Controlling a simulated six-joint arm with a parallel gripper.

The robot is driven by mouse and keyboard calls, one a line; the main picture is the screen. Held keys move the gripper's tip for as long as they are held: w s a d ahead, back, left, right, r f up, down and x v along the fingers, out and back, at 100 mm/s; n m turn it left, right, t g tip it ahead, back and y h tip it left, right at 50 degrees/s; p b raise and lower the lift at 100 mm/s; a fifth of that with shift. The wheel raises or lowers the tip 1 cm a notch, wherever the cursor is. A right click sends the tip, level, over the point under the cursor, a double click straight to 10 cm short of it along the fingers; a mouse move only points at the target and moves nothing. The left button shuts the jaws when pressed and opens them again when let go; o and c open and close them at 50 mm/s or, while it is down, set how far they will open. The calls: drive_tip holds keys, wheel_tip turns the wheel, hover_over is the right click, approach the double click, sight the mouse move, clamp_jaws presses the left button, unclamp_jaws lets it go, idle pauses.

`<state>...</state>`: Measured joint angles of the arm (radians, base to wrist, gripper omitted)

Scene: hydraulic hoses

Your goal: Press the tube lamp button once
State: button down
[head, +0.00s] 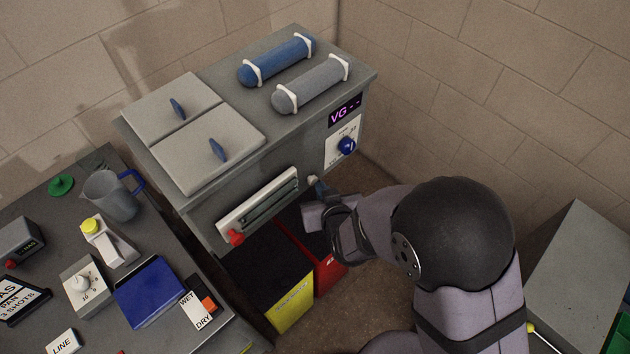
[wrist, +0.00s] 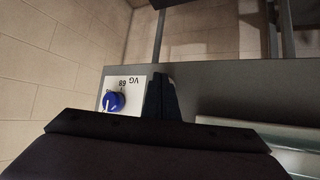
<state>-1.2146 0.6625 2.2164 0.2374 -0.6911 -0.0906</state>
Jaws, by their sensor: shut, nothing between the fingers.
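A long pale fixture (head: 258,207) with a dark grey tube-like strip is on the front of the grey cabinet, with a red knob (head: 235,238) at its lower left end. I take it for the tube lamp; its pale edge shows at the lower right in the wrist view (wrist: 290,138). I cannot tell for certain which part is its button. My gripper (head: 318,187) is shut and empty, close to the cabinet front just right of the fixture. In the wrist view the dark fingers (wrist: 160,98) point at the grey panel; whether they touch it is unclear.
A blue dial (head: 346,146) on a white plate and a purple "VG" display (head: 345,110) are right of the fixture. Blue (head: 278,60) and grey (head: 312,84) cylinders lie on the cabinet top. Yellow (head: 291,305) and red (head: 328,272) bins stand below.

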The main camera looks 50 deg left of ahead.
drive_tip(key=shift+a, duration=0.2)
idle(0.3)
drive_tip(key=shift+d, duration=0.95)
drive_tip(key=shift+d+b, duration=0.5)
drive_tip(key=shift+d, duration=2)
